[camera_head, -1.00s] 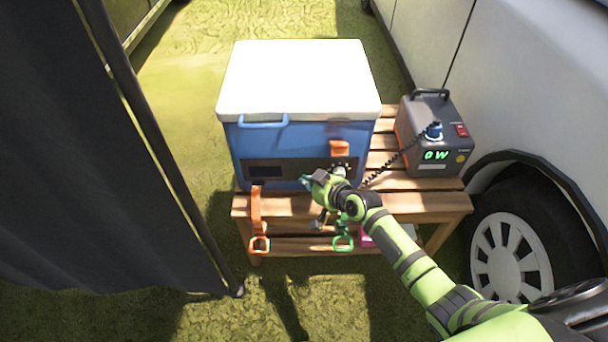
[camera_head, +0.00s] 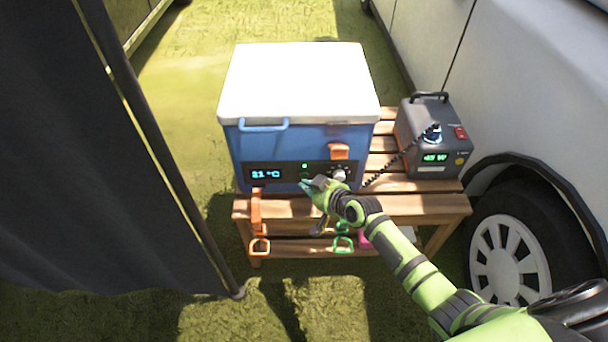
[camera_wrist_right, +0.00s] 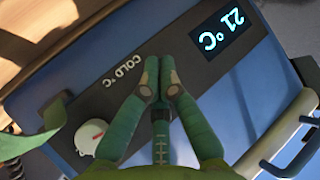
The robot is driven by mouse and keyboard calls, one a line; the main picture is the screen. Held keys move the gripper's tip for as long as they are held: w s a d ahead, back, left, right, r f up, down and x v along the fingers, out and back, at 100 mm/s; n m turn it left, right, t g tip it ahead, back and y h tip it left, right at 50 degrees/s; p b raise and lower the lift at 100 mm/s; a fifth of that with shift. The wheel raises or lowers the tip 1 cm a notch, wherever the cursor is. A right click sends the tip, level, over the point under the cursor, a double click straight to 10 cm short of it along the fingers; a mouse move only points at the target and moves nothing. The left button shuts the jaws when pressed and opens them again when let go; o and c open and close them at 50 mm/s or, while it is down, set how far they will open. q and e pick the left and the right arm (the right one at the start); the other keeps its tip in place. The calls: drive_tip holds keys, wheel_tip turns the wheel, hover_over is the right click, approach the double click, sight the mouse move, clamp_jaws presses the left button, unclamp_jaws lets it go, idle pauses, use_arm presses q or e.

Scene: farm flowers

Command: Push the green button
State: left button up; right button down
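The blue cooler box (camera_head: 275,140) with a white lid stands on a wooden table. Its black front panel (camera_head: 285,172) has a lit blue display (camera_head: 266,174) reading 21 °C, also seen in the right wrist view (camera_wrist_right: 222,34). A small green square light (camera_head: 304,166) glows on the panel. My right gripper (camera_head: 306,185) is at the panel, just below this light. In the right wrist view its fingertips (camera_wrist_right: 158,66) are together with nothing between them, right at the panel beside the "COLD °C" label. They hide what is beneath them; I cannot tell whether they touch it.
A white knob (camera_wrist_right: 90,136) is close to the gripper. A grey power unit (camera_head: 433,140) with a lit green display and coiled cable stands right of the cooler on the wooden table (camera_head: 425,203). Orange and green straps hang in front. A vehicle wheel (camera_head: 512,250) is at right, dark cloth (camera_head: 90,160) at left.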

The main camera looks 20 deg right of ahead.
drive_tip(key=shift+s, duration=0.1)
use_arm(q)
drive_tip(key=p+v, duration=0.2)
drive_tip(key=w+p+v, duration=0.1)
drive_tip(key=p+v, duration=0.1)
drive_tip(key=shift+r, duration=0.15)
use_arm(e)
drive_tip(key=s, duration=0.2)
drive_tip(key=s+a, duration=0.1)
drive_tip(key=s, duration=0.2)
drive_tip(key=shift+s+a, duration=0.35)
drive_tip(key=shift+f, duration=0.1)
